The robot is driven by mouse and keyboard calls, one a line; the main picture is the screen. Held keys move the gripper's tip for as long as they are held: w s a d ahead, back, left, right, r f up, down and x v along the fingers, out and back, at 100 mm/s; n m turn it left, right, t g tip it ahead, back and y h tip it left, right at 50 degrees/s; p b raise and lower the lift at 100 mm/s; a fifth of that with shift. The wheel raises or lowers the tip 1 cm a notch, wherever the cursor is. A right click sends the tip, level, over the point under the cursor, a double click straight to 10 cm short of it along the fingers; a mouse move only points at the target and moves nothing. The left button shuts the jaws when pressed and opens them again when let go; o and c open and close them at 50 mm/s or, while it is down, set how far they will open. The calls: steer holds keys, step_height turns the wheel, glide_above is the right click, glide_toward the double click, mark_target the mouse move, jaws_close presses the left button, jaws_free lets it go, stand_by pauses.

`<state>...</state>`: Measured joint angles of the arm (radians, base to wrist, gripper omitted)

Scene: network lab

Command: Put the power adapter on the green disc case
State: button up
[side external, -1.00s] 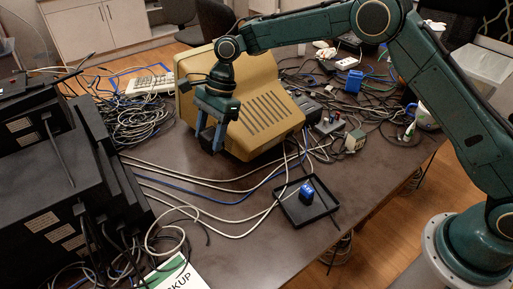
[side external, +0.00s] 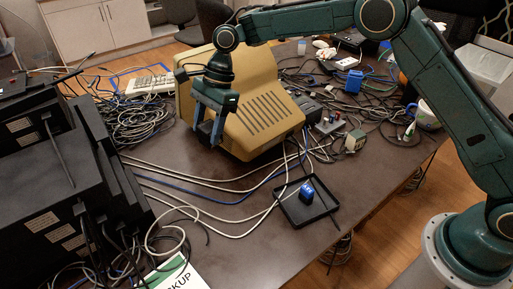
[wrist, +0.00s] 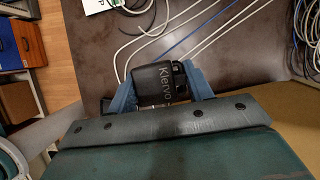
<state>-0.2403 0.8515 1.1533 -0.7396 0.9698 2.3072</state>
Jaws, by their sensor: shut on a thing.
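My gripper (side external: 207,136) is shut on the black power adapter (wrist: 162,82), held between its blue fingers. In the wrist view the adapter shows light "Klervo" lettering. In the side view the adapter (side external: 206,128) is a dark block, partly hidden by the fingers, above the table in front of the beige monitor. The green disc case (side external: 178,274) is a flat white and green piece with "KUP" lettering at the bottom edge of the side view, partly cut off. Its edge (wrist: 98,5) also shows at the top left of the wrist view. The adapter is apart from it.
The beige monitor (side external: 255,100) stands right beside my gripper. Black stacked equipment (side external: 60,185) fills the left. White and blue cables (side external: 190,187) cross the table between gripper and case. A black tray (side external: 291,215) with a blue piece (side external: 306,193) lies to the right.

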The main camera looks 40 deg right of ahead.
steer(key=s+a+n, duration=0.1)
steer(key=s+a, duration=0.7)
steer(key=a, duration=0.6)
steer(key=r+n, duration=0.1)
steer(key=n, duration=0.1)
glide_above(163, 282)
steer(key=s, duration=0.2)
steer(key=shift+s+d+r+g, duration=0.1)
steer(key=shift+d+r+g, duration=0.1)
steer(key=shift+g, duration=0.3)
steer(key=shift+f+h, duration=0.15)
steer(key=shift+h, duration=0.15)
step_height(163, 282, down, 20)
steer(key=shift+r, duration=0.1)
steer(key=o, duration=1.1)
steer(key=shift+c, duration=0.2)
